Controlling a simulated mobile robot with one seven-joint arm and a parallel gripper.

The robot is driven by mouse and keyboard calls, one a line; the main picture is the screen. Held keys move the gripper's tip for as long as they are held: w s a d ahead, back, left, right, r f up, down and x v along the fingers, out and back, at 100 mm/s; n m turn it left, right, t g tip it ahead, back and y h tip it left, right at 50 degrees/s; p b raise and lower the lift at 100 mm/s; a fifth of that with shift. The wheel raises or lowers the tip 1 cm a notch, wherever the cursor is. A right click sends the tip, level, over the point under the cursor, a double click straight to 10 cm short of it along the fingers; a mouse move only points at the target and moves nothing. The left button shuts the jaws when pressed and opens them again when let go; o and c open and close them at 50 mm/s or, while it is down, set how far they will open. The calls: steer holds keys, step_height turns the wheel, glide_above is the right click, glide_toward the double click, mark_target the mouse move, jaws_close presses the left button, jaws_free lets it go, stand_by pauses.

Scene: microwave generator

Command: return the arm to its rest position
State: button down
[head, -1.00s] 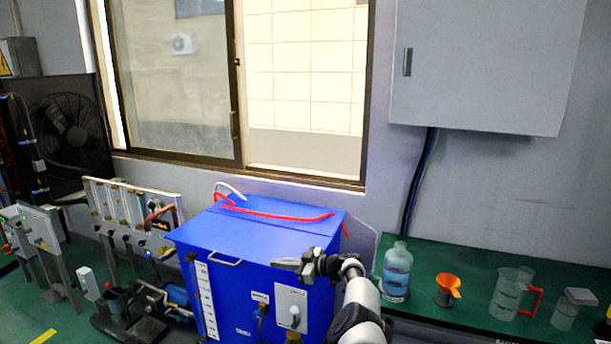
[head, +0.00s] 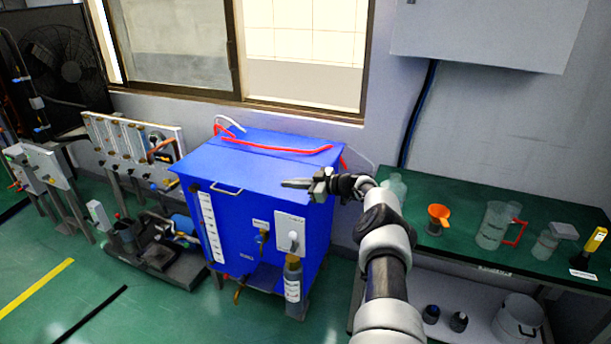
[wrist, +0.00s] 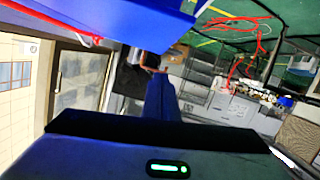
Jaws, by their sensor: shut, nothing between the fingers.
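My arm (head: 386,255) reaches up from the lower right of the head view, bent to the left near its end. My gripper (head: 297,184) points left in front of the upper front part of the blue box (head: 230,170). Its fingers are together and hold nothing. I cannot tell how large the gap between gripper and box is.
A green bench (head: 450,205) on the right carries an orange funnel (head: 438,214), a clear jug (head: 493,225) and a partly hidden bottle (head: 393,187). Flow-meter panels (head: 130,140) stand at left. Green floor (head: 150,315) is open at front left.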

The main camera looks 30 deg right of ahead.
steer(key=v, duration=0.5)
steer(key=shift+d, duration=0.15)
steer(key=a+r+n+g+p, duration=0.1)
steer(key=a+r+g, duration=0.4)
steer(key=a+r, duration=0.9)
steer(key=s+a+r+g+h+p, duration=0.1)
steer(key=s+a+r+g+h, duration=0.1)
steer(key=s+a+r, duration=0.45)
steer(key=s+a+r+g+h+p, duration=0.1)
steer(key=s+a+r+h, duration=0.15)
steer(key=a, duration=0.65)
steer(key=s+a+r+m+h+p, duration=0.1)
steer(key=s+a+r+m+h, duration=0.1)
steer(key=s+r, duration=0.6)
steer(key=s+a+r+m+h+p, duration=0.1)
steer(key=s+a+r+m+h, duration=0.15)
steer(key=s, duration=0.85)
steer(key=s+d+m+p, duration=0.1)
steer(key=s+d+m, duration=0.1)
steer(key=s, duration=0.6)
steer(key=s+d+m+t+p, duration=0.1)
steer(key=s+m, duration=0.3)
steer(key=s, duration=0.5)
steer(key=shift+s+d+f, duration=0.2)
steer(key=shift+d+f, duration=0.3)
steer(key=shift+d, duration=0.05)
